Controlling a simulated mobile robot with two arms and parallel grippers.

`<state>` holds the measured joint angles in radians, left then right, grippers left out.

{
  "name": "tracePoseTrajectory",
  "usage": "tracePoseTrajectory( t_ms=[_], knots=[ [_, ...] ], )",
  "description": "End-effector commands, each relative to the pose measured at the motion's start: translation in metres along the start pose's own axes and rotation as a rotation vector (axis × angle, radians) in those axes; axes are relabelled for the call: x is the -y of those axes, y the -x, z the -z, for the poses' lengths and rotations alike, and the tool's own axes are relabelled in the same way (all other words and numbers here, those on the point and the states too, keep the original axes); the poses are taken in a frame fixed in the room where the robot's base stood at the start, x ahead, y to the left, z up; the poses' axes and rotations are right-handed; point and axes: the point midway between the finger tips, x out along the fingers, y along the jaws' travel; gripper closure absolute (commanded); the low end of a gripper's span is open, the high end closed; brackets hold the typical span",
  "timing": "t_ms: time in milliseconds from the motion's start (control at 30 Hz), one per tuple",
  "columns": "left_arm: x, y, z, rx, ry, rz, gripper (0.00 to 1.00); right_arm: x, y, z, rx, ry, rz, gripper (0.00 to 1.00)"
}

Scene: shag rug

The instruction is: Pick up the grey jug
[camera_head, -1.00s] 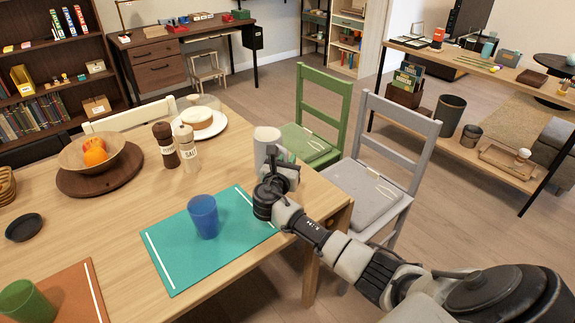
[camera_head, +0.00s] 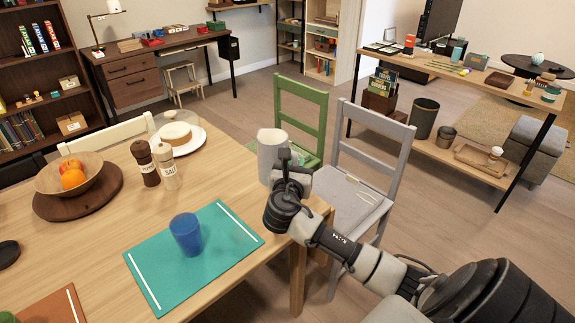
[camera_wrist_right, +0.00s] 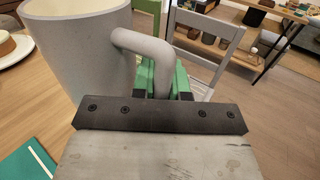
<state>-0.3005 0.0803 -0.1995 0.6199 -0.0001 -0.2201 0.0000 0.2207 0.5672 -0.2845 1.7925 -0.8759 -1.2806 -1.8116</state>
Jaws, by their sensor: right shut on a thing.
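The grey jug (camera_head: 270,157) is upright near the table's right end in the head view. It fills the upper left of the right wrist view (camera_wrist_right: 80,50), where its handle (camera_wrist_right: 150,47) points toward my right gripper. My right gripper (camera_head: 287,172) is shut on the jug's handle, on the jug's right side. The jug appears raised above the tabletop, but the gripper and wrist hide part of its base in the head view. My left gripper is not in view.
A blue cup (camera_head: 186,236) stands on a teal mat (camera_head: 222,250). Salt (camera_head: 167,168) and pepper (camera_head: 143,164) mills, a cake plate (camera_head: 195,143) and a fruit bowl (camera_head: 52,181) are farther left. Green (camera_head: 307,103) and grey (camera_head: 368,128) chairs stand just beyond the table edge.

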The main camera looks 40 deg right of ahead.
Motion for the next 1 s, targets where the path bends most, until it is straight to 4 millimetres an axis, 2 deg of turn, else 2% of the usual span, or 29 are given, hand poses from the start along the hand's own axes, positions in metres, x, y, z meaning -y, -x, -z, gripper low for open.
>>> tracePoseTrajectory(
  t_ms=[400,1000],
  knots=[
    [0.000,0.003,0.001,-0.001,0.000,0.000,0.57,0.019,0.007,-0.015,0.004,-0.003,0.000,1.00],
    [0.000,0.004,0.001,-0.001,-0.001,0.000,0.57,0.023,0.008,-0.017,0.004,-0.004,0.000,1.00]
  ],
)
